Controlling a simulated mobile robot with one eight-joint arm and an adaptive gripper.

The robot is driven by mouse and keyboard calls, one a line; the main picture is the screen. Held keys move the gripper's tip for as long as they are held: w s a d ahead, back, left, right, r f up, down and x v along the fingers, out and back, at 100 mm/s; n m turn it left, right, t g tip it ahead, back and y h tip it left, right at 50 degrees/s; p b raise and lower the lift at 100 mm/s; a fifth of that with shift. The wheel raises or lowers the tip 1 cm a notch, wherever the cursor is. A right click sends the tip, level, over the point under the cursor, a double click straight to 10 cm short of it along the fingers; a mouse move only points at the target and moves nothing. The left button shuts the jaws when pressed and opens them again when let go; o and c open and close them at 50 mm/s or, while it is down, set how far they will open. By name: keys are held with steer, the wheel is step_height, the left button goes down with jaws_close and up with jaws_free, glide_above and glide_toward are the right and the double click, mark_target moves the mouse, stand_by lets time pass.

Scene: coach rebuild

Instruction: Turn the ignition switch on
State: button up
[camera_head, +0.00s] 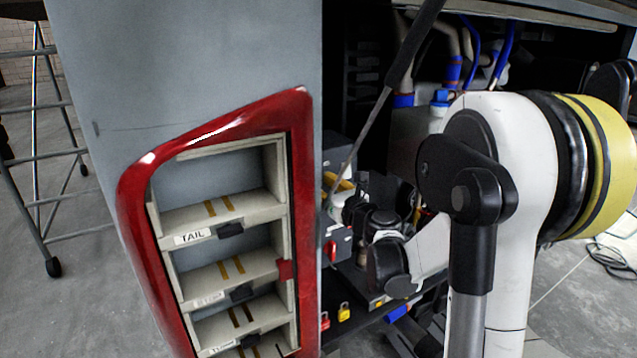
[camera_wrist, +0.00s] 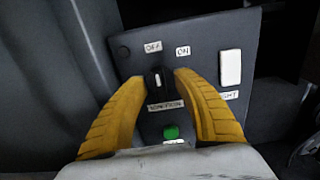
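The ignition switch (camera_wrist: 158,79) is a round black knob with a white pointer line on a dark grey panel (camera_wrist: 205,85) in the wrist view. An OFF label (camera_wrist: 152,47) sits above it and an ON label (camera_wrist: 183,51) above right. The pointer is near upright, leaning slightly toward OFF. An IGNITION label (camera_wrist: 165,105) is below. My gripper (camera_wrist: 161,77) has its two yellow fingers apart, one on each side of the knob. I cannot tell whether the tips touch it. In the head view my arm is in the engine bay, and the switch cannot be made out.
A green button (camera_wrist: 171,131) is below the knob and a white rocker switch (camera_wrist: 230,67) to its right. In the head view, a red-framed shelf compartment (camera_head: 140,200) is at left. Pipes with blue fittings (camera_head: 453,72) and a thin dark strut (camera_head: 385,90) are near my arm.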

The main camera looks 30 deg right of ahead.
jaws_close()
steer(key=m+b, duration=0.1)
steer(key=m, duration=0.4)
steer(key=shift+m, duration=0.5)
steer(key=m+b, duration=0.1)
steer(key=m, duration=0.5)
steer(key=shift+o, duration=0.9)
jaws_free()
